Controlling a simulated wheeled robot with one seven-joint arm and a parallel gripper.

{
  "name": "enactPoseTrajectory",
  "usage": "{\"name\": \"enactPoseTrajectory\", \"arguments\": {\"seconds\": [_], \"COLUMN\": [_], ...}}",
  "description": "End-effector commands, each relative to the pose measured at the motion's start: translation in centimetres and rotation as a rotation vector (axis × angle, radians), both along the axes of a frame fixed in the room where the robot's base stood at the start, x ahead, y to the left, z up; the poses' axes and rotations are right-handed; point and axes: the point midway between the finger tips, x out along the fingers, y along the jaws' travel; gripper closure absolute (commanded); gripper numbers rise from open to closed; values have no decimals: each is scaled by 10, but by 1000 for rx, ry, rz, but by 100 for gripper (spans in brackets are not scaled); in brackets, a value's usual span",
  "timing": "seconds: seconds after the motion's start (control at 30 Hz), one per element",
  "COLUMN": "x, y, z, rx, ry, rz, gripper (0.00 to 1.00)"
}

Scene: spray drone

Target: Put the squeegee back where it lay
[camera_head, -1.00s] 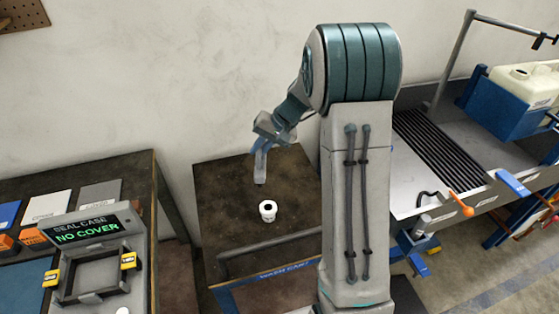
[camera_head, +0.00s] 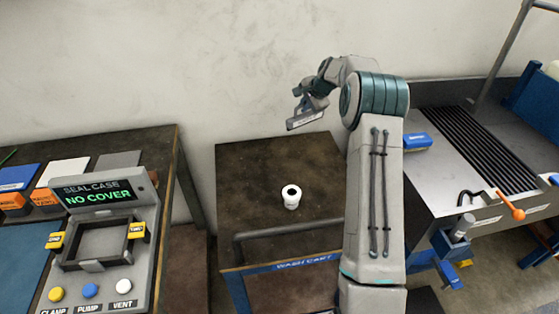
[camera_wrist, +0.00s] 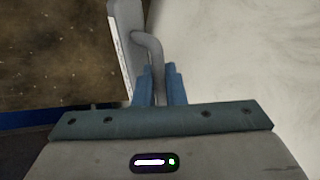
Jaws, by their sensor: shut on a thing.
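My gripper (camera_head: 313,103) is raised above the back of the dark wash cart (camera_head: 250,180), near the wall. Its blue fingers (camera_wrist: 160,88) are shut on the bent grey handle of the squeegee (camera_wrist: 150,45) in the wrist view. The squeegee's flat grey head (camera_head: 305,119) hangs at the gripper's lower left in the head view, with a pale strip along it. It is clear of the cart top. The wrist view shows the dark speckled surface to its left and the pale wall to its right.
A white cup-like holder (camera_head: 291,198) with a dark opening stands on the cart. A grey rail (camera_head: 285,230) runs along the cart's front. A seal case (camera_head: 105,190) reading "NO COVER" stands left. A grey work tray (camera_head: 440,175) with a blue block (camera_head: 417,141) is right.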

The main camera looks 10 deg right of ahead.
Motion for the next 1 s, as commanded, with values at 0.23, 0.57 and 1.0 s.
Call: {"name": "enactPoseTrajectory", "arguments": {"seconds": [0.23, 0.57, 1.0], "x": [-17, -47, -54], "y": [34, 92, 102], "z": [-21, -61, -100], "rx": [2, 2, 3], "ry": [5, 4, 5], "rz": [-2, -3, -7], "gripper": [100, 100, 100]}}
